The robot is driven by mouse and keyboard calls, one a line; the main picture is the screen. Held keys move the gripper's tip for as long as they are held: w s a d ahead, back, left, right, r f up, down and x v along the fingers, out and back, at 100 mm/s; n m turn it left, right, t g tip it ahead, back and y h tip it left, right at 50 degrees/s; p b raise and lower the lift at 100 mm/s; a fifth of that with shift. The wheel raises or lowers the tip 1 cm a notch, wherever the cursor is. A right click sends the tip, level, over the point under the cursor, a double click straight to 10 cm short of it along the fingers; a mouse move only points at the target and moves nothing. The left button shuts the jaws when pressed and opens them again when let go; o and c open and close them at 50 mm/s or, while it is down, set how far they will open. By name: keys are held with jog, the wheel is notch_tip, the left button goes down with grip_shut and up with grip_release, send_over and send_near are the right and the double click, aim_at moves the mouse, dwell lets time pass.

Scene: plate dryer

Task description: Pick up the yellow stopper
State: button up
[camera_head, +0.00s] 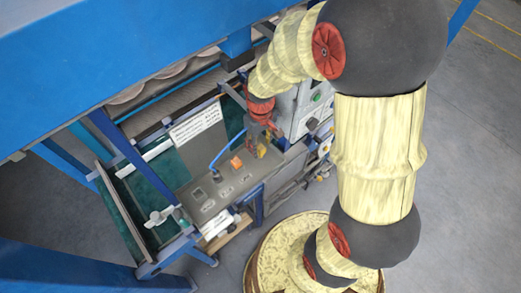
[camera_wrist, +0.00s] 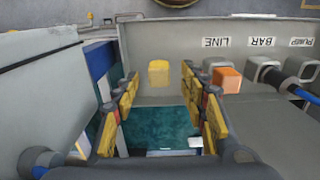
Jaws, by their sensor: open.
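The yellow stopper (camera_wrist: 158,73) is a small block on the grey panel in the wrist view. It shows in the gap between the two yellow-and-grey fingers of my gripper (camera_wrist: 160,80). The fingers are apart, with nothing held between them. How far the stopper lies beyond the fingertips is hard to tell. In the head view my gripper (camera_head: 262,138) points down over the grey panel, and I cannot pick out the stopper there from the yellow fingers.
An orange block (camera_wrist: 227,80) sits just right of the right finger; it also shows in the head view (camera_head: 236,162). Grey sockets with a blue hose (camera_wrist: 304,94) are farther right. The grey panel (camera_head: 220,196) carries several fittings. A blue frame beam (camera_head: 120,55) crosses above.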

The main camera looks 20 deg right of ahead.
jog(key=shift+f, duration=1.35)
jog(key=c, duration=0.3)
jog(key=c, duration=0.7)
jog(key=shift+c, duration=0.4)
